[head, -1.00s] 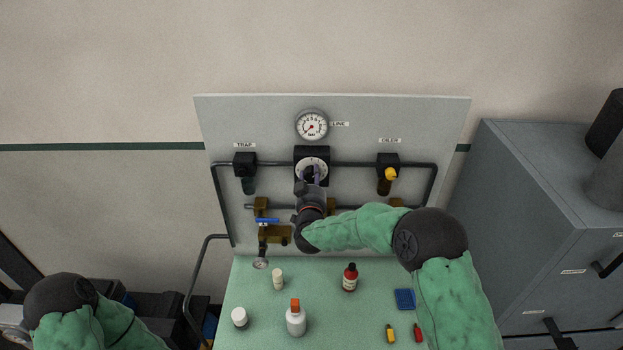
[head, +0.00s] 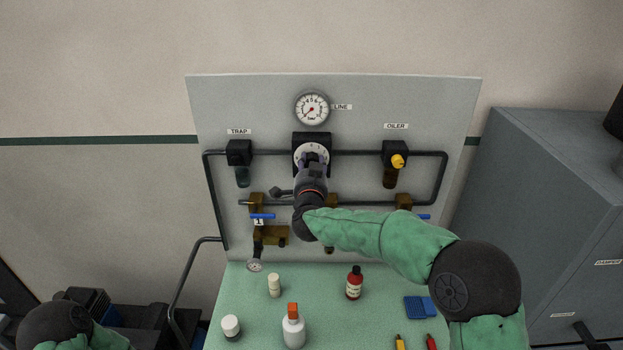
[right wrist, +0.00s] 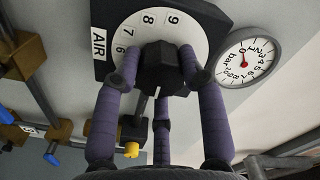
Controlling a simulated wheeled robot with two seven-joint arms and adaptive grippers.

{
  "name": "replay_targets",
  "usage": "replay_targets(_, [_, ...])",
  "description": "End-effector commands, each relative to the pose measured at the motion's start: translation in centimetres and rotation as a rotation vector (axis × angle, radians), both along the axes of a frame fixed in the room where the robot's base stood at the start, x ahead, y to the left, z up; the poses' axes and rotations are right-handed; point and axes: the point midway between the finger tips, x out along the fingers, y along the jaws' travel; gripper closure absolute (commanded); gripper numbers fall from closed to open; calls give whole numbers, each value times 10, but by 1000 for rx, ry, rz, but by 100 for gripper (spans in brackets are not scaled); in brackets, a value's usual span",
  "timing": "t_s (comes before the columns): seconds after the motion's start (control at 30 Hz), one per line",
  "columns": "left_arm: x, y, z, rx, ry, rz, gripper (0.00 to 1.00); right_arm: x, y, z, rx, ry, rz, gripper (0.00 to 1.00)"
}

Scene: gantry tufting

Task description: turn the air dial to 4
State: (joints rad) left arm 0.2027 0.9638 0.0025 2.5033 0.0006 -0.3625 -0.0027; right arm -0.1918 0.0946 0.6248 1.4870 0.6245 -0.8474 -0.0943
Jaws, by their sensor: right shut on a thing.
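The air dial (head: 312,150) is a white numbered face on a black block in the middle of the grey panel. In the right wrist view the dial face (right wrist: 147,22) shows 6, 7, 8 and 9 beside an AIR label (right wrist: 99,43). Its black knob (right wrist: 160,67) sits between the purple fingers of my right gripper (right wrist: 160,75), which is shut on it. In the head view my right gripper (head: 314,166) covers the lower part of the dial. My left gripper is outside the view.
The LINE gauge (head: 312,109) is above the dial. The trap (head: 240,153) and oiler (head: 396,155) flank it, joined by dark pipes. Blue-handled valves (head: 262,216) sit below. Bottles, including a red one (head: 354,284), stand on the green bench (head: 255,308). A grey cabinet (head: 550,175) stands right.

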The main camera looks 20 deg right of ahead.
Motion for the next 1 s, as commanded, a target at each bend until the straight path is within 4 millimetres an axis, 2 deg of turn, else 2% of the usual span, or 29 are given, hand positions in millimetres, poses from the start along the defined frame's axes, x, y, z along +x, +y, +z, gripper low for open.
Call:
replay_targets(0.03, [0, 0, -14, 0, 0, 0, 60, 0, 2, -8, 44, -9, 3, 91])
replay_targets(0.1, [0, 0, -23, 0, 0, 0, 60, 0, 2, -8, 108, -27, 4, 91])
replay_targets(0.4, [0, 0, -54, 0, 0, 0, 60, 0, 3, -7, 348, -94, 5, 91])
replay_targets(0.7, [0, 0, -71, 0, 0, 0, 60, 0, 2, -4, 498, -137, 4, 91])
replay_targets(1.0, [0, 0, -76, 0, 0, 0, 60, 0, 3, -3, 551, -151, 4, 91])
